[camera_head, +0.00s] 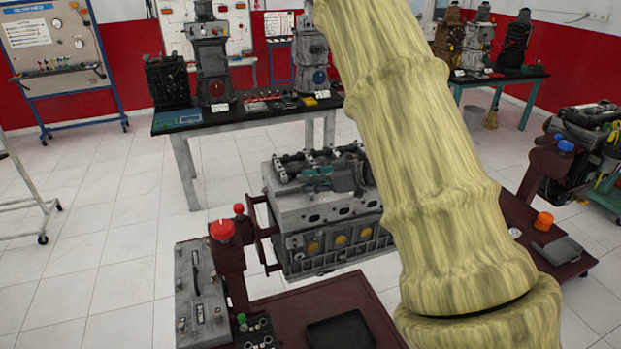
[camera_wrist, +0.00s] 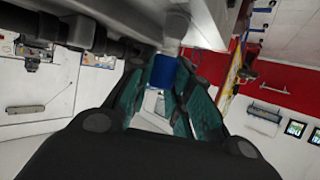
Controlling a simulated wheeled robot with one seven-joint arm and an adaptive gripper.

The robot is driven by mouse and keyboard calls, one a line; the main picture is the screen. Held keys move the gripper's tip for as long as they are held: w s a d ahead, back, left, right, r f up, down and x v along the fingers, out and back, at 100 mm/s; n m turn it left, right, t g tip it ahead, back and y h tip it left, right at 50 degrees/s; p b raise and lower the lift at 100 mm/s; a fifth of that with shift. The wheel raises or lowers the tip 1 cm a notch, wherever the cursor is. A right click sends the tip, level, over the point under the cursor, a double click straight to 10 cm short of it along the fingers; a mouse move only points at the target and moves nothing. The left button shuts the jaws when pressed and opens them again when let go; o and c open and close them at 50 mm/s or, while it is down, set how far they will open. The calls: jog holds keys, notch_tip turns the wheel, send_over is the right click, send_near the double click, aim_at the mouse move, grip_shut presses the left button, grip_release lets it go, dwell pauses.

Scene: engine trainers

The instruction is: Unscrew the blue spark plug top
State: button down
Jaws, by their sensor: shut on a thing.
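The blue spark plug top (camera_wrist: 161,70) shows in the wrist view as a small blue cylinder below the grey engine surface. My gripper (camera_wrist: 164,82) has teal-padded fingers on either side of it and is shut on it. In the head view, the engine block (camera_head: 325,215) stands in the middle, grey with yellow round plugs on its side. My gripper shows only partly on top of the engine, grey with teal, partly behind my yellowish arm. The blue top cannot be made out there.
A dark red stand (camera_head: 350,292) surrounds the engine, with a red knob (camera_head: 222,229) at the left. An orange cup (camera_head: 544,221) sits on its right part. A black-topped table (camera_head: 255,118) with engine models stands behind.

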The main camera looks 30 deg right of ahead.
jog(key=shift+n+y, duration=0.3)
jog(key=c, duration=1.3)
grip_release()
jog(key=v, duration=1.2)
jog(key=shift+w+d+r, duration=0.1)
jog(key=shift+w+r, duration=0.05)
jog(key=shift+r, duration=0.05)
